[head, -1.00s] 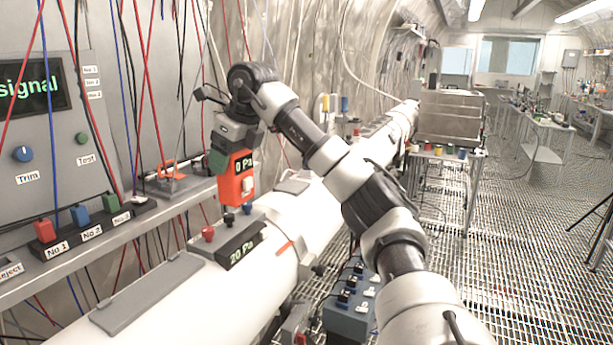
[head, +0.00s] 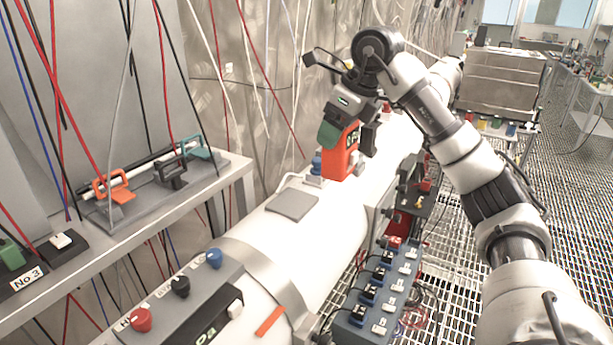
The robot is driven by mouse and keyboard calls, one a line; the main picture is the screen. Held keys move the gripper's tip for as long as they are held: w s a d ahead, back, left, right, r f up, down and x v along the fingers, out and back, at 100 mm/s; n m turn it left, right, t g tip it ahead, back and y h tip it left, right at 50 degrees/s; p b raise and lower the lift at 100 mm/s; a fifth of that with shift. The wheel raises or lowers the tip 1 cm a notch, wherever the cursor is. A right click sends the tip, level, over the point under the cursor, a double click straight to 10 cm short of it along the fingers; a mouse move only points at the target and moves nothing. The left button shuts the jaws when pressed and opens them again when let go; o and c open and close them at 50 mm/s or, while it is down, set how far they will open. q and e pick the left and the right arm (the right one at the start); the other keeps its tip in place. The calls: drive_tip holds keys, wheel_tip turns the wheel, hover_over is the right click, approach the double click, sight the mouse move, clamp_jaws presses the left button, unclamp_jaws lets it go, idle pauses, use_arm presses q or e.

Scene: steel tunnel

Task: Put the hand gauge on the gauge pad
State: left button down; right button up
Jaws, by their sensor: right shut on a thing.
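The hand gauge (head: 338,162) is an orange-red box in the head view, right of the picture's middle line. My right gripper (head: 349,130) is shut on its upper part and holds it upright over the white tube. The gripper covers part of its face, and its display is hard to read. A flat grey pad (head: 292,205), which looks like the gauge pad, lies bare on top of the tube, lower left of the gauge and apart from it. How high the gauge hangs over the tube is hard to tell. My left gripper is not in view.
A grey box with red, black and blue knobs (head: 190,312) sits on the tube's near part. A blue switch box (head: 372,292) stands along the tube's right side. A shelf (head: 150,222) with coloured handles runs at left. Steel drawers (head: 502,78) stand behind at right.

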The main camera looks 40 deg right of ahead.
drive_tip(key=w+a+f+p, duration=0.1)
drive_tip(key=w+f+p, duration=0.1)
drive_tip(key=w+f, duration=0.1)
drive_tip(key=w+a+f+p, duration=0.2)
drive_tip(key=w+f, duration=0.1)
drive_tip(key=w+a+f+p, duration=0.1)
drive_tip(key=w+f, duration=0.2)
drive_tip(key=f, duration=0.1)
drive_tip(key=shift+w+a+f+p, duration=0.1)
drive_tip(key=shift+w+a+p, duration=0.2)
drive_tip(key=shift+p, duration=0.1)
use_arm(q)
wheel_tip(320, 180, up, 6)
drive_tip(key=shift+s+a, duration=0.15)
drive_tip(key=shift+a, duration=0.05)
use_arm(e)
drive_tip(key=shift+f, duration=0.1)
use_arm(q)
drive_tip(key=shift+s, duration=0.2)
use_arm(e)
drive_tip(key=o, duration=1.1)
drive_tip(key=shift+c, duration=0.2)
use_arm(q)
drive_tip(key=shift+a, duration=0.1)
